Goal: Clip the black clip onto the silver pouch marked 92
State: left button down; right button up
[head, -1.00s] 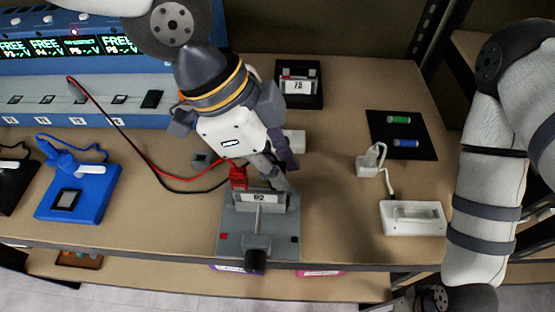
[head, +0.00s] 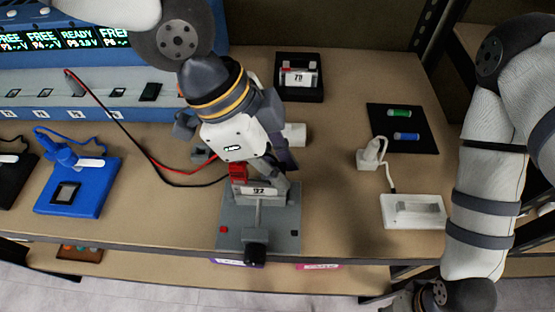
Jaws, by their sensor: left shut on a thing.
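The silver pouch marked 92 (head: 258,191) stands upright in a grey holder (head: 282,236) near the shelf's front edge. A red clip (head: 238,173) sits at the pouch's upper left, with a red lead running back from it. My left gripper (head: 277,182) comes down from behind, its fingers shut at the pouch's upper right. The black lead (head: 188,186) runs behind the red clip toward these fingers. The black clip itself is hidden by the fingers, and its contact with the pouch cannot be seen.
The blue charger (head: 150,92) at the back left shows READY and 3.9 V on P5. A blue stand (head: 95,196) is at left. A black tray with a pouch marked 79 (head: 298,97), a black mat (head: 416,120) and a white device (head: 388,218) lie at right.

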pick_arm(q)
jog(key=c, duration=1.5)
grip_release()
